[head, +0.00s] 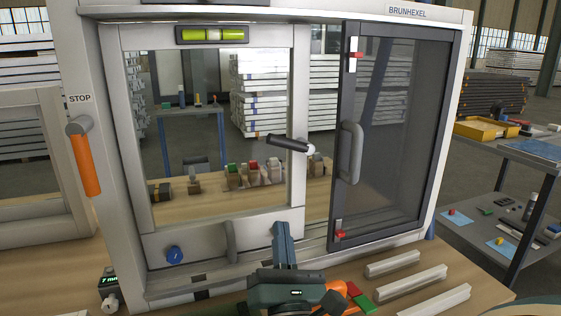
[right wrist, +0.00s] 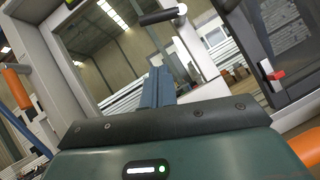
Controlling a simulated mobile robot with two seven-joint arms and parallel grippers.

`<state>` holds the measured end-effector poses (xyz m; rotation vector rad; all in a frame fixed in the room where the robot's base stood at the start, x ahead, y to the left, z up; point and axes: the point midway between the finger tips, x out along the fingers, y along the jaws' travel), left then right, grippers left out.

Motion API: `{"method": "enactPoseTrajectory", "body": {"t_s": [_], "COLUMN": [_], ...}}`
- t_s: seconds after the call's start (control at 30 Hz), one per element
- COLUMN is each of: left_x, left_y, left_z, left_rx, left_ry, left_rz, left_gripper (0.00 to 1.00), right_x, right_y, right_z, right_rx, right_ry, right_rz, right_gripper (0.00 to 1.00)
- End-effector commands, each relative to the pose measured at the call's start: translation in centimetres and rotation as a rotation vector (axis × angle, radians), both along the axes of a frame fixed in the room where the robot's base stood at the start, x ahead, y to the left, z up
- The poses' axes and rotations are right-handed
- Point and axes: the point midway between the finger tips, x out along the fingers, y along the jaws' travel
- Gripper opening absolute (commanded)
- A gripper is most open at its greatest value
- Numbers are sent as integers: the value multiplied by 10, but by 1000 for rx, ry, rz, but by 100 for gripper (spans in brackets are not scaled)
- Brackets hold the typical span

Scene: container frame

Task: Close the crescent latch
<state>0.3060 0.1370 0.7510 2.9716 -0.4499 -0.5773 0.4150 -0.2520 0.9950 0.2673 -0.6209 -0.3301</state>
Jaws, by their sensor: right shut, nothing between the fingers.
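The crescent latch (head: 288,143) is a black lever with a pale round pivot on the middle stile of the window frame. Its lever points left and slightly up from the pivot in the head view. It also shows at the top of the right wrist view (right wrist: 160,17). My right gripper (head: 281,228) has its blue-grey fingers shut and empty. It is below the latch in the head view and apart from it. The fingers show in the right wrist view (right wrist: 160,78), pointing up toward the latch. My left gripper is not in view.
A dark sash (head: 385,130) with a grey handle (head: 349,152) stands right of the latch. An orange lever (head: 85,163) is on the left post. A blue knob (head: 174,254) sits on the lower rail. Pale bars (head: 410,282) lie on the bench at front right.

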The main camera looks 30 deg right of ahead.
Motion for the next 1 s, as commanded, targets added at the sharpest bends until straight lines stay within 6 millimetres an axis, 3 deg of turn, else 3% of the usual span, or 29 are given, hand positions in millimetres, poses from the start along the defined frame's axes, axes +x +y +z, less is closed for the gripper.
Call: {"method": "enactPoseTrajectory", "body": {"t_s": [0.47,0.9,1.0], "left_x": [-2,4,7], "left_y": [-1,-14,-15], "left_z": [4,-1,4], "left_rx": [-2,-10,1], "left_ry": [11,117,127], "left_rz": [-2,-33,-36], "left_gripper": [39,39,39], "right_x": [7,74,79], "right_y": [-4,-37,-43], "right_z": [7,55,71], "right_rx": [1,1,1], "right_ry": [-2,-3,-2], "right_rz": [-1,-1,1], "right_gripper": [0,0,0]}}
